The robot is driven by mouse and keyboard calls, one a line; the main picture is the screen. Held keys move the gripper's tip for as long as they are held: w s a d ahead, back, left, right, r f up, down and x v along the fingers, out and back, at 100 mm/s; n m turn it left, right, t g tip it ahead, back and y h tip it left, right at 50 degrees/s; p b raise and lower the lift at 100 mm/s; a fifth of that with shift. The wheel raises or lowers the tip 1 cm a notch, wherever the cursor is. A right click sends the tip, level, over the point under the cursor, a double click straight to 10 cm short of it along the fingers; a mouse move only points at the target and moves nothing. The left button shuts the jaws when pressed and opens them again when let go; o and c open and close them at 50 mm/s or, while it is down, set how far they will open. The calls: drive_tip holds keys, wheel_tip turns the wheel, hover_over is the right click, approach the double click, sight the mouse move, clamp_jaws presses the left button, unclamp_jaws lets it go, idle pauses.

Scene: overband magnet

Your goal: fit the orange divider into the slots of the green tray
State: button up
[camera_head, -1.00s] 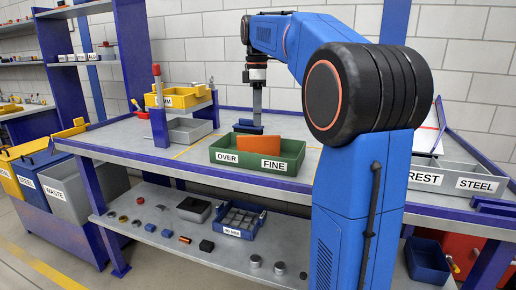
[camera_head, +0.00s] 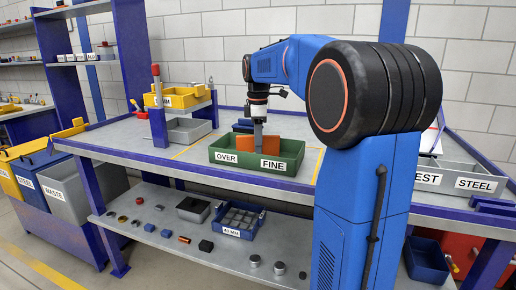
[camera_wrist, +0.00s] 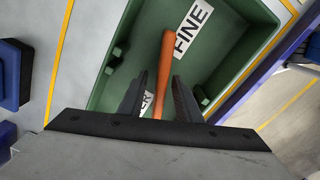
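The green tray (camera_head: 225,163) sits on the bench, with OVER and FINE labels on its front. The orange divider (camera_head: 291,147) is inside it, its upper edge showing above the front wall. In the wrist view the divider (camera_wrist: 164,70) is a narrow orange strip seen almost edge-on. My gripper (camera_head: 258,148) points down over the tray at the divider. In the wrist view my gripper's black fingers (camera_wrist: 160,78) are apart, one on each side of the divider, with gaps showing. Whether the divider's ends are in slots cannot be told; its lower edge is hidden.
A dark blue object (camera_head: 243,126) lies behind the tray. A yellow bin (camera_head: 180,97) on a stand and a grey bin (camera_head: 188,131) are to the left. Grey bins (camera_head: 455,178) stand to the right. Bare bench lies left of the tray.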

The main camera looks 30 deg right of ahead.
clamp_jaws()
wheel_tip(320, 180, up, 10)
drive_tip(key=shift+f, duration=0.1)
drive_tip(key=shift+r+n, duration=0.3)
drive_tip(key=shift+n, duration=0.6)
drive_tip(key=n, duration=0.2)
drive_tip(key=r+n, duration=0.1)
drive_tip(key=n, duration=0.5)
drive_tip(key=r+n, duration=0.1)
drive_tip(key=n, duration=0.2)
drive_tip(key=shift+n, duration=0.4)
